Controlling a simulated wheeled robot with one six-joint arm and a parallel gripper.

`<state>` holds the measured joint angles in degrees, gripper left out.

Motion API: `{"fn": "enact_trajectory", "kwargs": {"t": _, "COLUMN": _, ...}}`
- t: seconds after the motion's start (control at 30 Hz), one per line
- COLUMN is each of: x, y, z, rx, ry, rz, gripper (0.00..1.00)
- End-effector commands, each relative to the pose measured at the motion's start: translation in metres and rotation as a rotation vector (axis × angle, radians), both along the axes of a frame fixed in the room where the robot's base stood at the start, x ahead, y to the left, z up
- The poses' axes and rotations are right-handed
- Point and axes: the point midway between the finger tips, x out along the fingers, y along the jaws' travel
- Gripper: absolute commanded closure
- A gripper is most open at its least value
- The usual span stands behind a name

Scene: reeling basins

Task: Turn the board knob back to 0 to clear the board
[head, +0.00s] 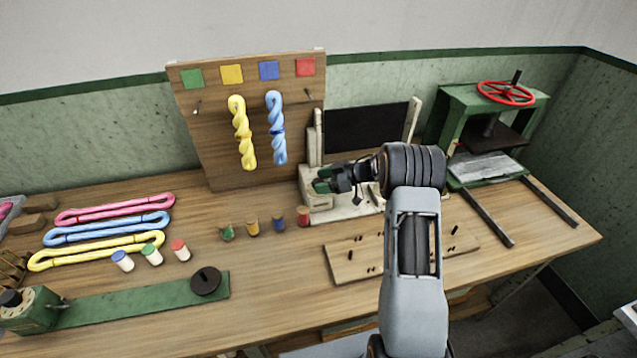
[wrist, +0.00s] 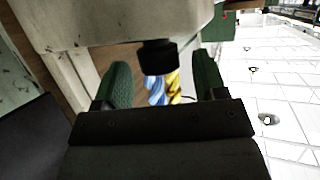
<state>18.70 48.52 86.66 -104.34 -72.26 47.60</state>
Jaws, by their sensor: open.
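The board is a dark panel (head: 366,129) in a cream stand (head: 352,208) on the bench, behind my gripper in the head view. My gripper (head: 323,180) is at the left part of this stand, with its green fingertips pointing left. In the wrist view my gripper (wrist: 163,80) is open, with one green finger on each side. A short black knob (wrist: 157,57) on the cream stand lies just ahead, between the fingers' lines, with gaps on both sides. Its pointer and any scale marks cannot be made out. In the head view my gripper and arm hide the knob.
A wooden peg board (head: 190,140) with yellow and blue twisted skeins stands left of the stand. Several small coloured pots, including a red one (head: 303,217), stand in front. A green press (head: 455,118) stands right.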

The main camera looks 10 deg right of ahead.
Motion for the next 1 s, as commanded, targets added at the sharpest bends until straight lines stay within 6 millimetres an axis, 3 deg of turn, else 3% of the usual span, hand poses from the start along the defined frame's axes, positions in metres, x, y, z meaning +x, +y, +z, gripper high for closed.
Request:
{"fn": "enact_trajectory", "kwargs": {"t": 0.3, "x": -0.022, "y": -0.057, "z": 0.024, "rx": -0.001, "ry": -0.002, "rz": -0.003, "gripper": 0.35}}
{"fn": "enact_trajectory", "kwargs": {"t": 0.5, "x": -0.033, "y": -0.084, "z": 0.036, "rx": -0.001, "ry": 0.0, "rz": -0.002, "gripper": 0.35}}
{"fn": "enact_trajectory", "kwargs": {"t": 0.7, "x": -0.039, "y": -0.099, "z": 0.044, "rx": 0.0, "ry": -0.001, "rz": -0.001, "gripper": 0.35}}
{"fn": "enact_trajectory", "kwargs": {"t": 1.0, "x": -0.041, "y": -0.103, "z": 0.046, "rx": 0.0, "ry": 0.0, "rz": 0.0, "gripper": 0.35}}
